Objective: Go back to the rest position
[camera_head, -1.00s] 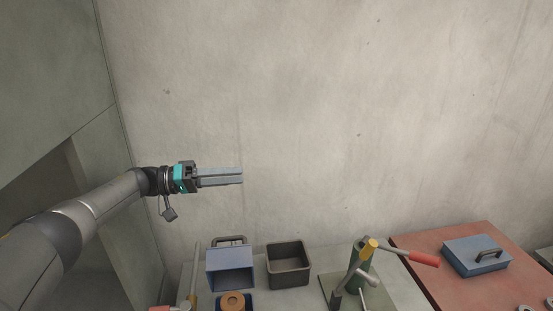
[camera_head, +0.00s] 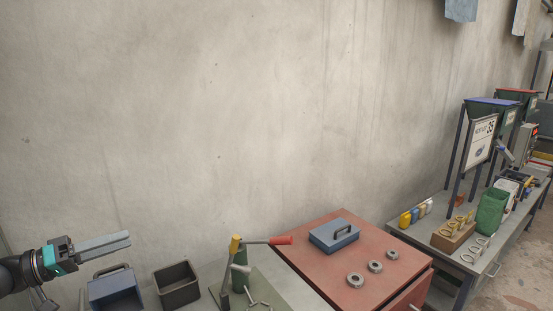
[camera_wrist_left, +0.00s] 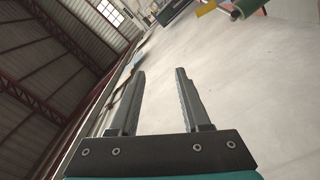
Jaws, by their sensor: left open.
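My left gripper (camera_head: 128,239) is at the lower left in the head view, reaching in from the left edge in front of the bare concrete wall. It is above a blue bin (camera_head: 115,290) and a dark bin (camera_head: 177,286), and apart from both. In the left wrist view its two fingers (camera_wrist_left: 160,75) stand apart with nothing between them. My right gripper is not in these views.
A lever press (camera_head: 238,272) with a red-tipped handle stands right of the bins. A red bench (camera_head: 340,265) carries a blue lidded box (camera_head: 334,235) and three metal rings (camera_head: 375,266). Farther right, a grey table (camera_head: 452,258) holds a green container (camera_head: 492,211).

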